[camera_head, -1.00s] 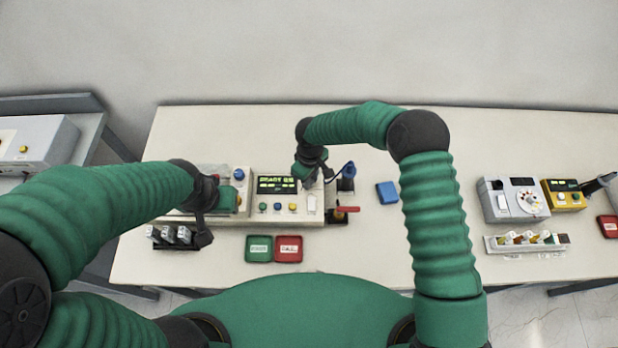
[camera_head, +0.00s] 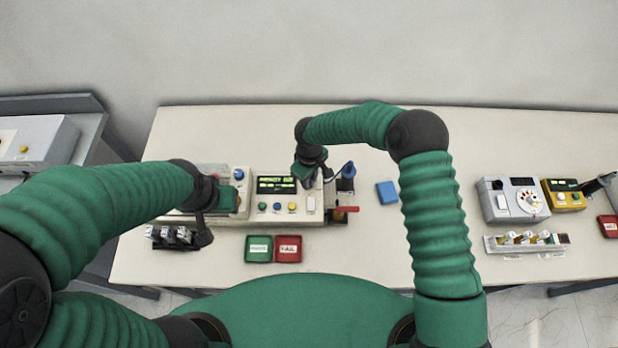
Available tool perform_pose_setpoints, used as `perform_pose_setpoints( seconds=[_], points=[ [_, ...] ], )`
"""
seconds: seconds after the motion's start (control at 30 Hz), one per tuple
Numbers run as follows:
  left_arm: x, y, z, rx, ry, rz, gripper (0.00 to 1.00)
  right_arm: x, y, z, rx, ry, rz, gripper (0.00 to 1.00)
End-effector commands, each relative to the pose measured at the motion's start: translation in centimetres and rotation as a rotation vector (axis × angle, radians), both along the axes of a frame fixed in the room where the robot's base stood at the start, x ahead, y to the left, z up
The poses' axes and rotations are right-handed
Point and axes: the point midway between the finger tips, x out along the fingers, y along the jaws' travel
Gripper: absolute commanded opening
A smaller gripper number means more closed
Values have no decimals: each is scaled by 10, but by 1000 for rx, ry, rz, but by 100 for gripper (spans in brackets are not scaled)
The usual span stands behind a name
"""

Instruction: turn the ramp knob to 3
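A beige control panel (camera_head: 270,217) with a lit green display (camera_head: 277,185) stands on the table, with small green, blue and yellow buttons below the display. My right gripper (camera_head: 309,184) is over the panel's right part, just right of the display, pointing down. Its fingers are too small and dark to show whether they are open or shut. No ramp knob can be made out; the gripper covers that part of the panel. My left gripper (camera_head: 203,238) hangs at the panel's left side, beside several small grey blocks (camera_head: 168,236); its finger state is unclear.
Green (camera_head: 259,249) and red (camera_head: 288,249) trays lie in front of the panel. A red-handled lever (camera_head: 345,210) and a blue block (camera_head: 387,192) are to its right. A grey dial box (camera_head: 513,203) stands at the far right. The table between is clear.

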Motion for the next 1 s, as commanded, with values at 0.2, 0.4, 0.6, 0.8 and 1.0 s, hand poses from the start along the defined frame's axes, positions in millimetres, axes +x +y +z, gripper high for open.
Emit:
perform_pose_setpoints(
  seconds=[0.2,0.4,0.6,0.8,1.0],
  points=[
    [0,0,0,0,0,0,36,0,0,0,1,-1,0,45],
    [0,0,0,0,0,0,36,0,0,0,1,-1,0,45],
    [0,0,-6,0,0,0,36,2,0,13,1,-5,-1,45],
    [0,0,-23,0,0,0,36,3,1,65,1,-9,-1,45],
    [0,0,-37,0,0,0,36,3,1,123,1,-6,-1,45]
  ],
)
